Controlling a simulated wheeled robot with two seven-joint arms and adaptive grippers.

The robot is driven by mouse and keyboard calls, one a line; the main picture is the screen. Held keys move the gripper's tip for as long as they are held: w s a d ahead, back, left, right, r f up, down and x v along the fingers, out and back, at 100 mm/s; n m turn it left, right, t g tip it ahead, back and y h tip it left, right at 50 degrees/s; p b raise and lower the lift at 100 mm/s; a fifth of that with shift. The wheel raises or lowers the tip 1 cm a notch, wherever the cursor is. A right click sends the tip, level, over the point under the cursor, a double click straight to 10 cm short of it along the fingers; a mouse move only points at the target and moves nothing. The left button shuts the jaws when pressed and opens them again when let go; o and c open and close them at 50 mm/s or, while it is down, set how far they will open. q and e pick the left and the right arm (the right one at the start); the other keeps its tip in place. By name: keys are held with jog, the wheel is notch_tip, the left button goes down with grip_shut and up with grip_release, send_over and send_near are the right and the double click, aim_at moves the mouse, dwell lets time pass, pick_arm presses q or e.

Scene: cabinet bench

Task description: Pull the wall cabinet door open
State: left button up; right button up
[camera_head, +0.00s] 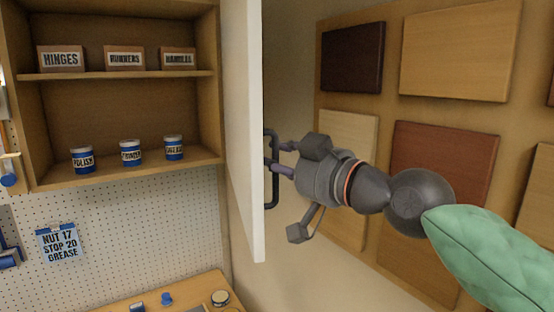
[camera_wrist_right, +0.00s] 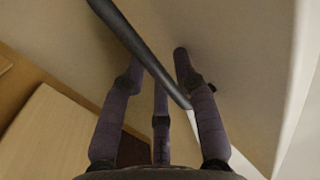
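The wall cabinet door (camera_head: 242,120) stands swung out, seen nearly edge-on in the head view. Its dark bar handle (camera_head: 272,192) is on the door's right-hand side; it also crosses the right wrist view diagonally (camera_wrist_right: 128,38). My right gripper (camera_head: 276,158) is at the handle, reaching in from the right. In the wrist view its fingers (camera_wrist_right: 158,65) stand apart and nearly parallel, with the bar running between them; firm contact is not clear. My left gripper is not in view.
The open cabinet (camera_head: 120,78) holds labelled boxes (camera_head: 124,60) and blue-and-white tins (camera_head: 131,153). Sample panels (camera_head: 440,155) hang on the right wall behind my right arm. A bench (camera_head: 185,300) with small items lies below.

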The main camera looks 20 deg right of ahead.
jog(key=shift+s, duration=0.1)
jog(key=v, duration=1.1)
jog(key=shift+s+d, duration=0.2)
jog(key=shift+s, duration=0.15)
